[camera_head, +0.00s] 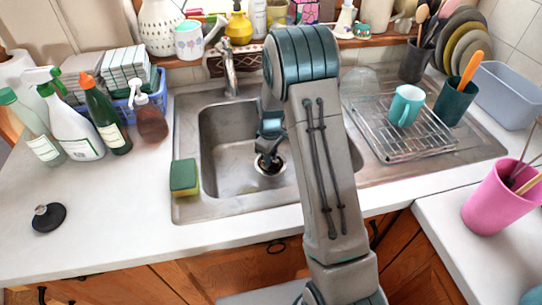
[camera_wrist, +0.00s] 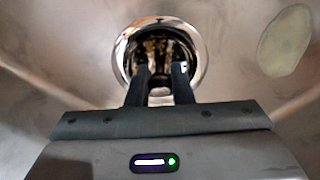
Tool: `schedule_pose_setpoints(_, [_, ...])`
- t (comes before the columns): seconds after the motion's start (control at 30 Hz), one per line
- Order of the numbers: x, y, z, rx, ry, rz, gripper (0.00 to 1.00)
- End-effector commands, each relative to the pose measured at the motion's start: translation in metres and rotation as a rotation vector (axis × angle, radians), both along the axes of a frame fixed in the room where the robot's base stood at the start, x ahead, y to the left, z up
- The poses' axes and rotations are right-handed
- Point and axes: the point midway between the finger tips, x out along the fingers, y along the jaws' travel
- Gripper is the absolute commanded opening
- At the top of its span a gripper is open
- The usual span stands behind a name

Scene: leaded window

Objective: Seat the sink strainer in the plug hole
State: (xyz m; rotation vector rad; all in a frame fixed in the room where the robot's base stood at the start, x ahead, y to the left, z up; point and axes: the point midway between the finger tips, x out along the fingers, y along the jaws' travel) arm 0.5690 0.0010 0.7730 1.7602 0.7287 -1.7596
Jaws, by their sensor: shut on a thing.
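The sink strainer (camera_wrist: 160,48) shows in the wrist view as a dark, shiny shape between and beyond my fingertips. It lies within the bright round rim of the plug hole (camera_wrist: 202,58). My gripper (camera_wrist: 160,72) is shut on it, with both dark fingers pointing down into the hole. In the head view my gripper (camera_head: 268,160) is low in the sink bowl, right over the plug hole (camera_head: 257,170). The fingers and shadow hide much of the strainer, so I cannot tell whether it is fully seated.
The steel sink (camera_head: 220,185) has walls around my gripper and a tap (camera_head: 229,75) behind. A sponge (camera_head: 184,177) sits on its left edge. A black stopper (camera_head: 48,217) lies on the left counter. Bottles (camera_head: 105,120) stand at left; a rack (camera_head: 400,145) with a mug is at right.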

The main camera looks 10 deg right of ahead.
Motion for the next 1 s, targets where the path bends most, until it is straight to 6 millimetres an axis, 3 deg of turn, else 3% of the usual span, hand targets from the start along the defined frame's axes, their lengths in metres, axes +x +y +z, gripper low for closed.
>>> schedule_pose_setpoints(0.03, [0.000,0.000,-0.002,0.000,0.000,0.000,0.23])
schedule_pose_setpoints(0.1, [0.000,0.000,-0.001,0.000,0.000,0.000,0.42])
schedule_pose_setpoints(0.5, [0.001,0.000,0.008,0.000,-0.003,0.000,0.42])
schedule_pose_setpoints(1.0, [0.001,0.000,0.105,-0.001,-0.004,0.000,0.42])
